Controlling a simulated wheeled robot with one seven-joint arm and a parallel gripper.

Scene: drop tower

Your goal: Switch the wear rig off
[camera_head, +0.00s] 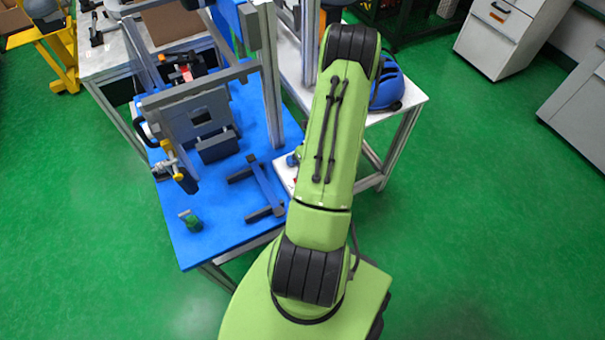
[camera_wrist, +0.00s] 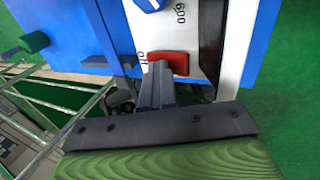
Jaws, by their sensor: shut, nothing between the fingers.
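The wear rig (camera_head: 200,115), a grey frame with a plate and clamps, stands on a blue table at the left of the head view. A white control panel (camera_head: 284,172) lies at the table's right edge, partly hidden by my arm. In the wrist view the panel (camera_wrist: 205,30) carries a red rocker switch (camera_wrist: 178,64) with "off" lettering beside its left end. My gripper (camera_wrist: 159,70) is shut and empty, its fingertips overlapping the left part of the red switch. I cannot tell whether they touch. The head view hides the gripper behind my arm.
A blue knob (camera_wrist: 150,4) sits on the panel near a "600" mark. The blue table (camera_head: 225,200) holds a grey H-shaped part (camera_head: 256,190) and a small green object (camera_head: 190,221). A blue helmet (camera_head: 387,88) rests on a white table behind. Green floor is clear at the right.

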